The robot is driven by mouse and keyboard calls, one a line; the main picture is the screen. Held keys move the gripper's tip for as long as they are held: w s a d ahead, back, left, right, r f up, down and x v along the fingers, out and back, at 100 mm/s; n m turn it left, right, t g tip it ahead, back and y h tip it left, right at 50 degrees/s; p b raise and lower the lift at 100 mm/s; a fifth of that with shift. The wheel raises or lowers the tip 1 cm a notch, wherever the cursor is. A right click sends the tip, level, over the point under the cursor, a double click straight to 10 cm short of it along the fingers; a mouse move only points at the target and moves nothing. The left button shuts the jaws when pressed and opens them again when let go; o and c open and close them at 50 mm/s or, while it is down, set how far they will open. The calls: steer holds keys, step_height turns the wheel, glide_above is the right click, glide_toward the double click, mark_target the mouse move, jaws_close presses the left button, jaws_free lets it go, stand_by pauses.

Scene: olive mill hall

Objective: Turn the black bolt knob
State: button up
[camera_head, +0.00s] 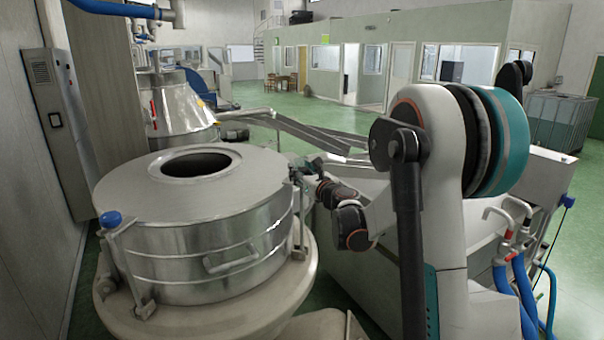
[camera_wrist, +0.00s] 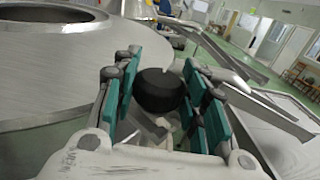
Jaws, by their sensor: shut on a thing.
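The black bolt knob (camera_wrist: 158,92) is a round dark ball in the middle of the wrist view. My gripper (camera_wrist: 162,74) has its teal-padded fingers on either side of it and is shut on it. In the head view my gripper (camera_head: 308,172) is at the right rim of the round steel vat (camera_head: 185,225). The knob itself cannot be made out there, as my gripper covers that spot. The vat's flat lid (camera_wrist: 40,65) with its round dark opening fills the left of the wrist view.
A blue knob (camera_head: 111,219) on a bolt stands at the vat's left front edge. A second steel vat (camera_head: 180,105) is behind. A sloping metal chute (camera_head: 310,133) runs beyond my gripper. Blue hoses (camera_head: 525,290) hang at the right. The green floor farther back is open.

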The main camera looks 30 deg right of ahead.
steer(key=n+y+b, duration=0.1)
steer(key=y, duration=0.1)
steer(key=n+y+b, duration=0.1)
steer(key=n+y, duration=0.1)
steer(key=y, duration=0.1)
steer(key=shift+d+f+n+g+y, duration=0.1)
steer(key=shift+d+n+g+y, duration=0.05)
steer(key=shift+n+g+y, duration=0.15)
steer(key=shift+n+g+y+b, duration=0.4)
steer(key=shift+n+y+b, duration=0.25)
steer(key=shift+y, duration=0.35)
steer(key=o, duration=1.1)
steer(key=shift+s, duration=0.1)
steer(key=v, duration=1.1)
steer(key=shift+s, duration=0.35)
